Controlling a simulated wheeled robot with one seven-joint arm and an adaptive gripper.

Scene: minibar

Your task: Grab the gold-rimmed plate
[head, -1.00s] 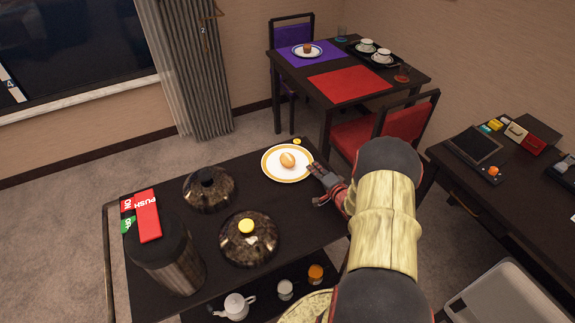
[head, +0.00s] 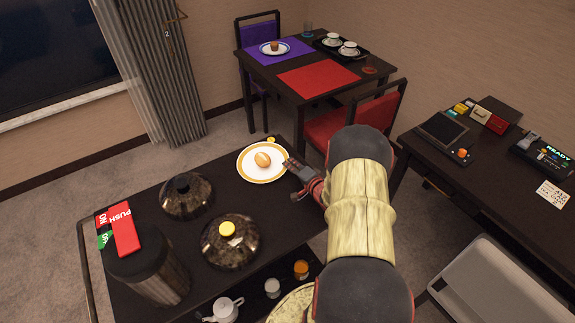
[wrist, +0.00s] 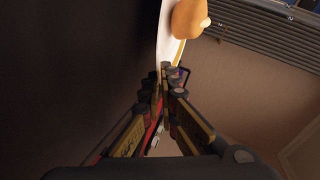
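The gold-rimmed plate (head: 245,174) lies at the far right corner of the dark cart top, with a bread roll (head: 262,159) on it. My gripper (head: 291,166) is at the plate's right edge in the head view. In the wrist view the plate (wrist: 165,42) appears edge-on, with the roll (wrist: 188,18) beside it. My gripper's fingertips (wrist: 168,72) are close together there, with the plate's rim running in between them. The exact contact is partly hidden by the fingers.
Two dark domed lids (head: 187,196) (head: 230,242) and a tall dark canister (head: 150,278) stand on the cart (head: 150,190). A teapot (head: 224,309) and cups are on a lower shelf. A dining table (head: 340,98) and red chair (head: 345,118) stand behind; a side desk (head: 470,190) is right.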

